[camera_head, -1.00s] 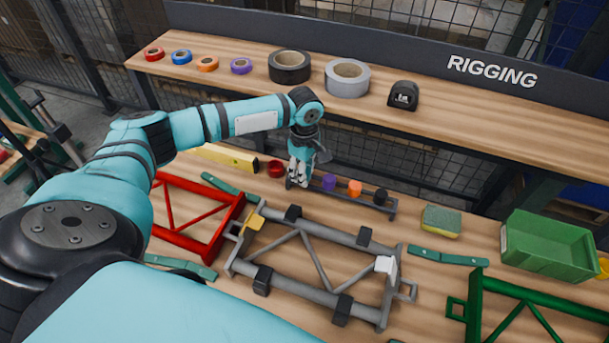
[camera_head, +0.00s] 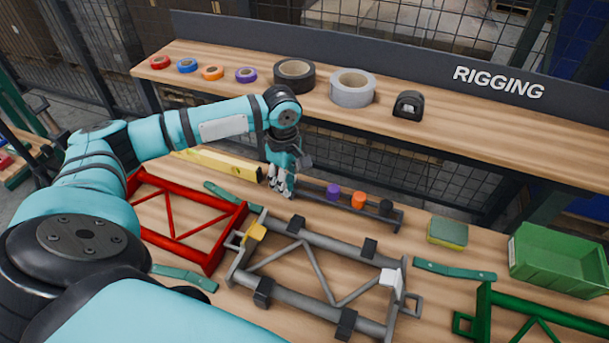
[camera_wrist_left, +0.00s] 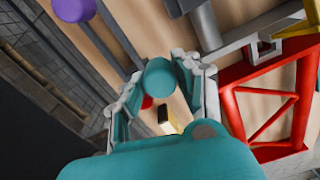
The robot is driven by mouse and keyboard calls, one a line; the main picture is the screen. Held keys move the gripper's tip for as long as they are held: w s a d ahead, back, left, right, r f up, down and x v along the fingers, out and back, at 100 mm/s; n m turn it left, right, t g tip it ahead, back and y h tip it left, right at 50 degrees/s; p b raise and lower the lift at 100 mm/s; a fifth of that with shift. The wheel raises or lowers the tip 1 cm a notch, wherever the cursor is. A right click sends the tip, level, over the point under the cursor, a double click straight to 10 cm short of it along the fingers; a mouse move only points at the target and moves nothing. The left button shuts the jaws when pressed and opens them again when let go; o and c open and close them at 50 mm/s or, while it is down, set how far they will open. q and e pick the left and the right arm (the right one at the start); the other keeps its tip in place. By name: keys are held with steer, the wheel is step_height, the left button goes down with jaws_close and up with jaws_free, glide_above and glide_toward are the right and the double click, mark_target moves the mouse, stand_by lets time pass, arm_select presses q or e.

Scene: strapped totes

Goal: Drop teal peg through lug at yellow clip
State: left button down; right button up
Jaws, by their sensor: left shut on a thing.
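My left gripper (camera_head: 281,192) is shut on a teal peg, whose round end (camera_wrist_left: 160,78) shows between the fingers in the left wrist view. The gripper is above the bench, just off the left end of the peg rack (camera_head: 365,210). The yellow clip (camera_head: 257,232) sits at the left end of the grey frame (camera_head: 325,237), nearer the camera than the gripper. A grey square lug (camera_head: 234,240) sticks out beside the clip; the lug (camera_wrist_left: 263,50) and part of the clip (camera_wrist_left: 300,20) also show in the left wrist view. My right gripper is out of view.
The rack holds purple (camera_head: 333,191), orange (camera_head: 359,199) and black (camera_head: 386,207) pegs. A red frame (camera_head: 190,215) lies left of the grey frame, a green frame (camera_head: 484,310) right. A yellow level (camera_head: 225,165) lies behind. A white clip (camera_head: 391,279) marks the grey frame's right end.

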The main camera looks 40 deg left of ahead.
arm_select(q)
steer(key=s+a+b, duration=0.1)
steer(key=s+a, duration=0.3)
steer(key=s, duration=0.5)
step_height(320, 180, up, 6)
steer(key=p, duration=0.6)
